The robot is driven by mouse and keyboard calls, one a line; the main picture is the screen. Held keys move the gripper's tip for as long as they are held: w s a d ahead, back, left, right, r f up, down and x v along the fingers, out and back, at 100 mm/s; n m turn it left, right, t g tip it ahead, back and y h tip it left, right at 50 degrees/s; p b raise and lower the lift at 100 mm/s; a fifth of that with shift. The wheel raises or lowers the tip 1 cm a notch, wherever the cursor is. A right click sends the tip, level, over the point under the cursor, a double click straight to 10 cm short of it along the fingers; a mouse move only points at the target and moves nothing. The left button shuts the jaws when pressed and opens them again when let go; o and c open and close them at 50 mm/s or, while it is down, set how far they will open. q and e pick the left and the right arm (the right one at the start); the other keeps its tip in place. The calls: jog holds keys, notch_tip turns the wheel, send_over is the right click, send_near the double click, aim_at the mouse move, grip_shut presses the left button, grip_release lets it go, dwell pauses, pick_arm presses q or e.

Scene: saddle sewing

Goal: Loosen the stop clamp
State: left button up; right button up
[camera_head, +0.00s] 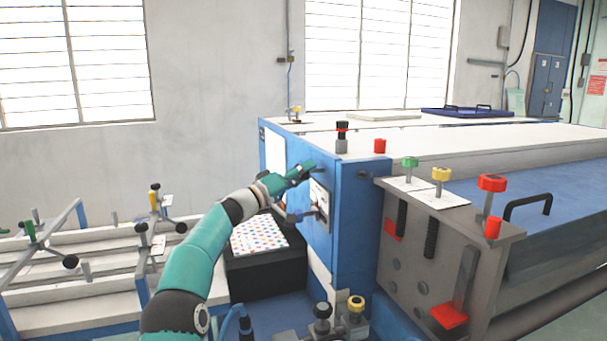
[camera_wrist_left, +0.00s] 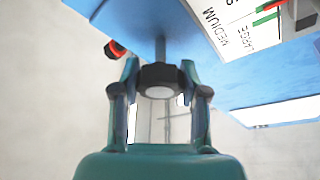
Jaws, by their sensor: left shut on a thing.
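My left gripper (camera_head: 303,171) is at the blue machine's left side, close to the white plate (camera_head: 320,203). In the left wrist view my left gripper (camera_wrist_left: 160,92) has its two fingers on either side of a black knob (camera_wrist_left: 158,75) and is shut on it. The knob sits on a short grey stem that comes out of the blue underside of the machine. A white scale plate (camera_wrist_left: 232,25) marked MEDIUM and LARGE is to the right of the knob. My right gripper is not in view.
A black box with a dotted sheet (camera_head: 260,236) stands below my left gripper. A grey bracket with red, yellow and green knobs (camera_head: 440,240) is on the right. Rails with small clamps (camera_head: 155,215) are at the left. A red-tipped knob (camera_wrist_left: 115,49) shows in the wrist view.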

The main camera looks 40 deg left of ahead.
pick_arm(q)
jog(key=n, duration=0.3)
jog(key=shift+g+y+p, duration=0.3)
jog(key=shift+y+p, duration=0.05)
jog(key=shift+y, duration=0.05)
jog(key=n+g+p, duration=0.1)
jog(key=n+p, duration=0.1)
jog(key=n, duration=0.1)
jog(key=shift+r+y, duration=0.15)
jog(key=shift+y, duration=0.25)
jog(key=n+g+p, duration=0.2)
jog(key=n+p, duration=0.2)
jog(key=p, duration=0.3)
jog(key=n+g+p, duration=0.1)
jog(key=n+p, duration=0.3)
jog(key=p, duration=0.3)
jog(key=shift+n+g, duration=0.4)
jog(key=shift+f+n+h+p, duration=0.3)
jog(key=shift+n+p, duration=0.1)
jog(key=shift+n, duration=0.2)
jog(key=shift+f+n+g+h, duration=0.15)
jog(key=shift+n+g+h, duration=0.45)
jog(key=shift+n, duration=0.5)
jog(key=shift+f+g, duration=0.1)
jog(key=shift+g, duration=0.2)
jog(key=o, duration=1.2)
jog(key=shift+a, duration=0.1)
jog(key=shift+c, duration=0.2)
jog(key=shift+r, duration=0.2)
